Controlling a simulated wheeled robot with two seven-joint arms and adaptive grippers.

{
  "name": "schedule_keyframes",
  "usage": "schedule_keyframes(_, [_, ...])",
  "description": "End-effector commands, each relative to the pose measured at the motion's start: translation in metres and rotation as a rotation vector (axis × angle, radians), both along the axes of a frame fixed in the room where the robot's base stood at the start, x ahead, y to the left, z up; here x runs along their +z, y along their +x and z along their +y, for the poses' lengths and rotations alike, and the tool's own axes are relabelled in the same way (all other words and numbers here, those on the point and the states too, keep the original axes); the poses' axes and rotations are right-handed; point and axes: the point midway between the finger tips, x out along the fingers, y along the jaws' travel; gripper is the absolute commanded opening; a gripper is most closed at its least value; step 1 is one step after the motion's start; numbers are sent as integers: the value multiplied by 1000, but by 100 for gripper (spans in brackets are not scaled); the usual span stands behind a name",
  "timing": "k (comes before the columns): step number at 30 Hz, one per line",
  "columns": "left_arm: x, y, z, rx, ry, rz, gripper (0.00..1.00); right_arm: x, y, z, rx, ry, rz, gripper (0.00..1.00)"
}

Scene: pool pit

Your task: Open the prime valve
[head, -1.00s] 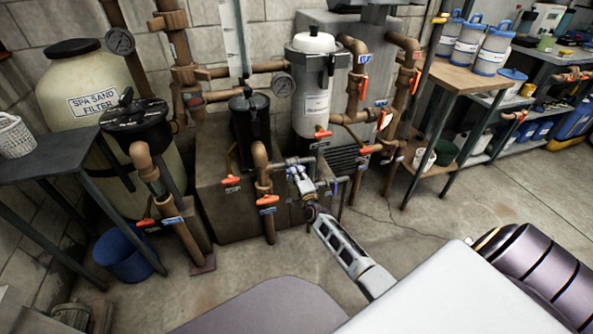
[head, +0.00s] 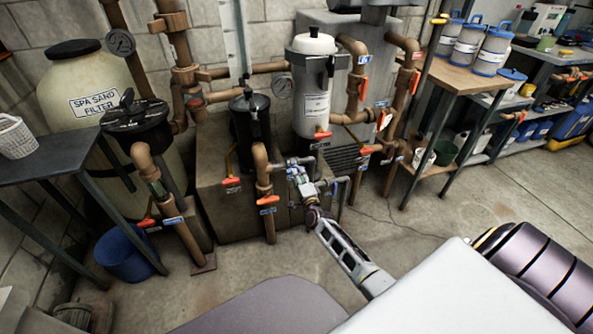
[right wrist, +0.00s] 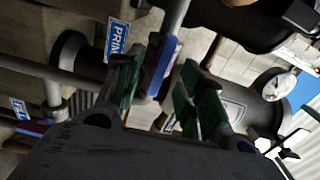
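My right gripper (head: 296,170) is among the small grey pipes in front of the white canister (head: 314,88). In the right wrist view its two green-padded fingers (right wrist: 162,92) stand apart with a gap between them. A blue, narrow valve handle (right wrist: 162,66) lies at that gap, beside the left finger; contact cannot be told. A blue label (right wrist: 118,40) reading "PRIM", its end covered, is just behind that finger. In the head view the gripper hides the prime valve's handle. My left gripper is not in view.
Orange-handled valves (head: 268,199) sit left of the gripper on brown pipes. A dark strainer pot (head: 250,118) stands close behind. Another blue label (right wrist: 20,108) shows in the right wrist view. A wooden shelf (head: 470,78) stands to the right. The floor (head: 440,215) in front is clear.

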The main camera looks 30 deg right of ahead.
Motion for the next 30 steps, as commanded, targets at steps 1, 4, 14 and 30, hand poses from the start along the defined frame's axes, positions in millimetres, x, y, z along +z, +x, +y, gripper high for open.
schedule_keyframes(1, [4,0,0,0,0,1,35,1,-5,1,1,0,3,39])
schedule_keyframes(4, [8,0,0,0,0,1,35,1,-13,3,1,-1,1,39])
schedule_keyframes(14, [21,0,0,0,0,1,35,1,-40,10,0,-1,1,39])
schedule_keyframes(30, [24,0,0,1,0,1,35,0,-52,12,0,0,0,39])
